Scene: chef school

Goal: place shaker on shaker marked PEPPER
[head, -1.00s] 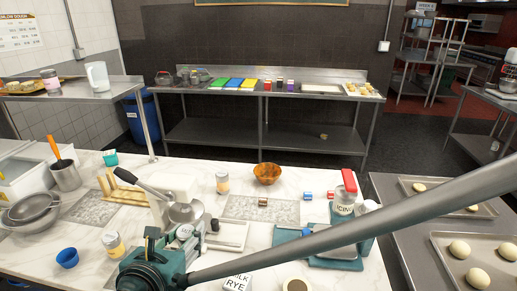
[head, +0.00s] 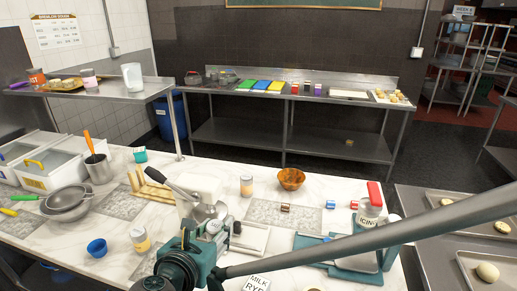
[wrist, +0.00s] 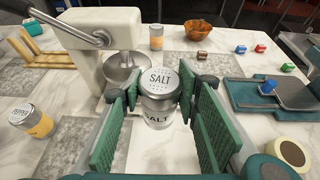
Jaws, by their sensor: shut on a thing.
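My gripper (wrist: 158,110) is shut on a shaker (wrist: 159,84) with a silver lid marked SALT, held upright between the green pads. In the head view my gripper (head: 205,240) is above the counter, and the salt shaker's lid (head: 213,227) shows at its top. The shaker marked PEPPER (wrist: 31,120) has a silver lid and a yellow-orange lower part. It stands on the counter left of my gripper, apart from it, and also shows in the head view (head: 140,239). Nothing visible rests on its lid.
Another silver-lidded shaker (head: 246,186) and an orange bowl (head: 291,179) stand further back. A blue cup (head: 97,248) is left of the pepper shaker.

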